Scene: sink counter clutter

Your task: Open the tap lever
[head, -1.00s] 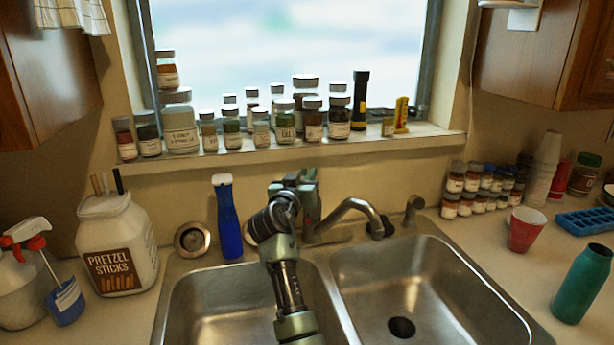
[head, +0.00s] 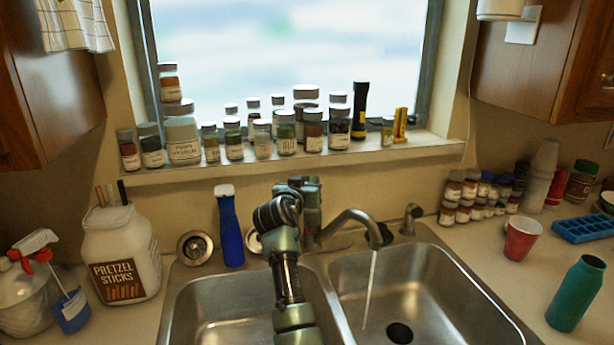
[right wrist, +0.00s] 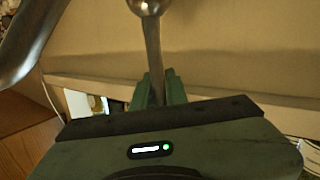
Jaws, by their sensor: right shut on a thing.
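The tap's curved metal spout (head: 345,218) reaches over the right basin in the head view, and a thin stream of water (head: 369,290) falls from its end. My right gripper (head: 308,186) is at the tap body behind the basins. In the right wrist view the two green fingers (right wrist: 158,88) are shut on the slim metal tap lever (right wrist: 153,45), which runs up to a round metal knob. The spout also shows at the upper left there (right wrist: 22,45). In the head view my arm and gripper hide most of the lever. My left gripper is not in view.
The window sill (head: 300,160) behind holds several jars and a black flashlight (head: 360,110). A blue bottle (head: 229,225) stands close left of my arm. A pretzel jar (head: 122,250) stands at left; a red cup (head: 521,237) and teal bottle (head: 577,293) at right. The right basin (head: 430,290) is clear.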

